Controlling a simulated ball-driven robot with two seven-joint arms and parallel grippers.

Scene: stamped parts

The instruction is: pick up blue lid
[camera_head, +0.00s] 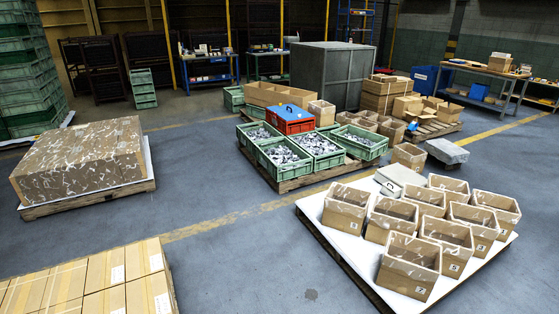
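A blue lid (288,112) with a small handle-like shape on top lies over a red box (298,126). The red box sits among green crates (349,146) on a wooden pallet near the middle of the picture. Neither of my grippers is in view, so nothing shows of what they hold.
Open cardboard boxes (409,266) stand on a white-topped pallet (338,240) at right front. A wrapped stack (82,162) is at left, and cartons (95,280) are at front left. Grey floor (215,190) is clear between the pallets.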

